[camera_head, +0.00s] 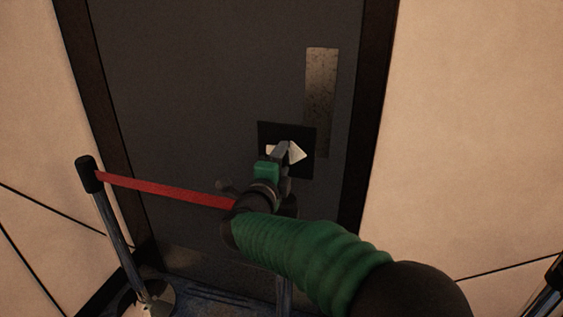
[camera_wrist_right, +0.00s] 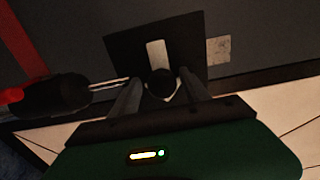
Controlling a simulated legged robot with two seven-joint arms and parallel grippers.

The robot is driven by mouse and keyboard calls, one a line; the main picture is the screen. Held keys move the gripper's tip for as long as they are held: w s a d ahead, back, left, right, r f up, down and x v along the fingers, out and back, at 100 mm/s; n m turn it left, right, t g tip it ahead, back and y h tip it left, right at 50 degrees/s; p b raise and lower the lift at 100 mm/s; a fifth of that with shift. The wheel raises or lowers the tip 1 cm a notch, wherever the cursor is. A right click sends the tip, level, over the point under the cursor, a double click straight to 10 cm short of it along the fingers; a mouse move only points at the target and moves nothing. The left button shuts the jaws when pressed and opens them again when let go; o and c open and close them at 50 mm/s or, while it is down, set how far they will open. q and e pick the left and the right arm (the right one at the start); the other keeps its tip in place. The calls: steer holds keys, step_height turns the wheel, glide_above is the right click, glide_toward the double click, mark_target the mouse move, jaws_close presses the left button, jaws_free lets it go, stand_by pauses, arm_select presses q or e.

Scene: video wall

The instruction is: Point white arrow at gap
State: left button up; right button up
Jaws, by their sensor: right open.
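A white arrow (camera_head: 298,153) sits on a black square panel (camera_head: 270,131) on the dark door, its head towards the right in the head view. In the wrist view the arrow (camera_wrist_right: 157,53) points down on the panel (camera_wrist_right: 125,50). My right gripper (camera_head: 284,150) is in front of the arrow and covers part of it. In the wrist view its fingers (camera_wrist_right: 160,78) are apart, one on each side of the arrow's head, with a dark round part between them. I cannot tell whether they touch it. No gap is clearly identifiable. My left gripper is not in view.
A stanchion post (camera_head: 112,225) stands left with a red belt (camera_head: 165,187) running across the door behind my right arm. Another black stanchion head (camera_wrist_right: 55,95) is close to the gripper in the wrist view.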

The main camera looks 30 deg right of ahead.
steer(key=p+v, duration=0.1)
steer(key=v, duration=1.6)
